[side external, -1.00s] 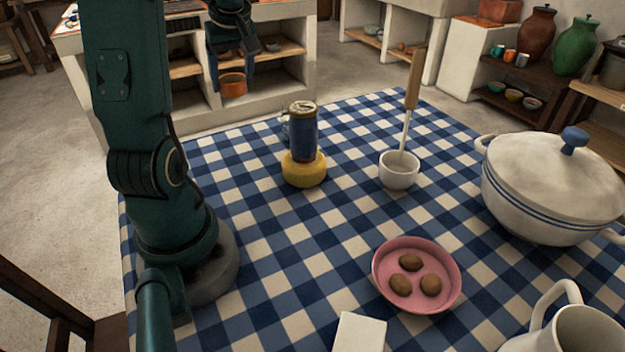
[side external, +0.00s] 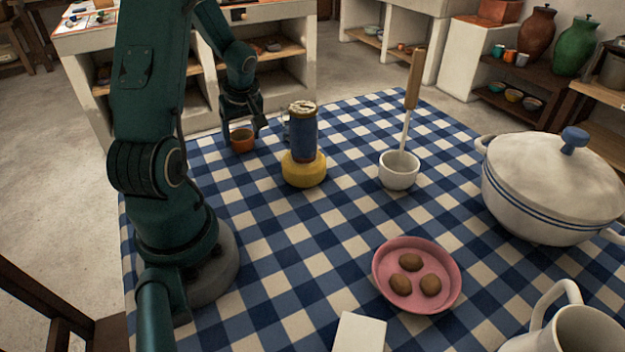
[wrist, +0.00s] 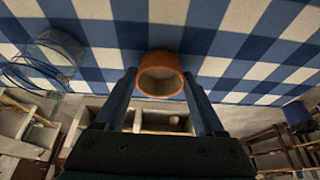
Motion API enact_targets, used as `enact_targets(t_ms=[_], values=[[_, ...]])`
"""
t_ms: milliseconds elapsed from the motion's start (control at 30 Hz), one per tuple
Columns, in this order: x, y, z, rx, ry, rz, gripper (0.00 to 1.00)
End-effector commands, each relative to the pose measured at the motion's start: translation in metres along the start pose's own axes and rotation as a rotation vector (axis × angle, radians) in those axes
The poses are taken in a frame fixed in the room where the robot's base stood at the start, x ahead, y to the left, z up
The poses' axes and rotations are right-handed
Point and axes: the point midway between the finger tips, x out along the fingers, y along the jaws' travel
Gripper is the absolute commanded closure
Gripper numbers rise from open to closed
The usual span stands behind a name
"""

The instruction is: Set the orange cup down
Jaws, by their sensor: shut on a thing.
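The orange cup (side external: 242,140) is at the table's far left edge in the side view, upright, just over or on the checked tablecloth (side external: 262,225). I cannot tell whether its base touches the cloth. My gripper (side external: 243,120) is above it, pointing down, shut on the cup. In the wrist view the cup (wrist: 160,60) sits between the two fingertips of my gripper (wrist: 160,76), its round opening facing the camera.
A clear glass vessel (wrist: 45,60) stands near the cup. Close to its right are a blue cylinder (side external: 303,138) and its yellow base (side external: 304,170). A white cup (side external: 399,172) with a wooden-handled tool, a pink plate (side external: 440,262) and a lidded pot (side external: 540,195) stand farther right.

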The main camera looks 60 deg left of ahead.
Motion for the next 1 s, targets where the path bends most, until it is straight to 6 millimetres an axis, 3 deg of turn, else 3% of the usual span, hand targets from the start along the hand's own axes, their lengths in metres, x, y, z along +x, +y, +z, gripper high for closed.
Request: enact_targets(t_ms=[300,333,400,767,1000], values=[[0.002,0.0,0.001,0.003,0.0,-0.001,0.93],[0.003,0.0,0.001,0.003,0.0,-0.001,0.25],[0.002,0.0,0.001,0.002,0.001,-0.001,0.0],[-0.003,0.0,-0.001,-0.001,0.002,0.0,0.0],[-0.036,0.001,-0.002,0.0,0.007,0.003,0.0]])
